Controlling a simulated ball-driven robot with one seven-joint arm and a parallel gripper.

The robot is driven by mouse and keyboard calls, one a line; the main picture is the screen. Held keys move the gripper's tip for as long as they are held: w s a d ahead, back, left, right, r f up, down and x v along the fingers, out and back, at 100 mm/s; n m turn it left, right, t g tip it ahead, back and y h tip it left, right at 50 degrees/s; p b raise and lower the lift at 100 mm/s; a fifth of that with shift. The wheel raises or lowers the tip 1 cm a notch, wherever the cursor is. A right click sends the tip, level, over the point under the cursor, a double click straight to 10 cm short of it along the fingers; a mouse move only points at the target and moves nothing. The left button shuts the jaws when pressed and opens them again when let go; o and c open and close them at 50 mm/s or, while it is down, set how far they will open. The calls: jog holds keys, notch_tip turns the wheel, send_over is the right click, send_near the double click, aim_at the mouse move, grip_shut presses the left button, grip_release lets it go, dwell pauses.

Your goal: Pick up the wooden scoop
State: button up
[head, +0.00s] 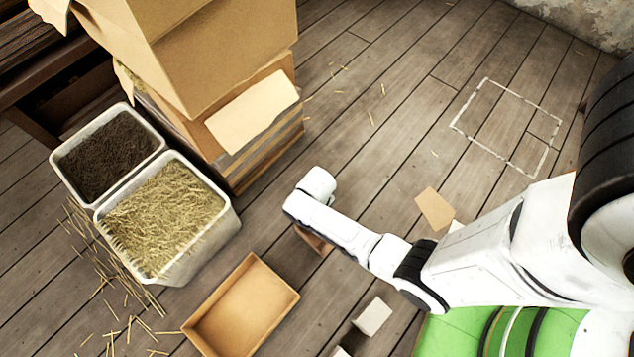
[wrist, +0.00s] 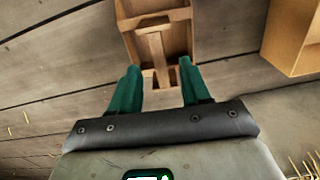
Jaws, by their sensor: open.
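The wooden scoop (wrist: 178,20) lies on the plank floor in the wrist view, a light brown box shape with a bar-like handle (wrist: 155,47) along its middle. My gripper (wrist: 159,68) is open, its two green fingers apart on either side of the handle's near end. Nothing is clamped between them, and whether they touch the handle I cannot tell. In the head view my arm hides most of the scoop; a brown part (head: 314,241) shows below the forearm. The fingers are hidden there.
An open tan box (head: 285,305) sits left of my arm's base; its wall also shows in the wrist view (wrist: 290,45). Two bins, one of dark soil (head: 105,155) and one of straw (head: 165,220), stand at left beside stacked cardboard boxes (head: 225,60).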

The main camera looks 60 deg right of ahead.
jog(key=shift+f+b, duration=2.35)
jog(key=shift+f, duration=1.05)
grip_shut()
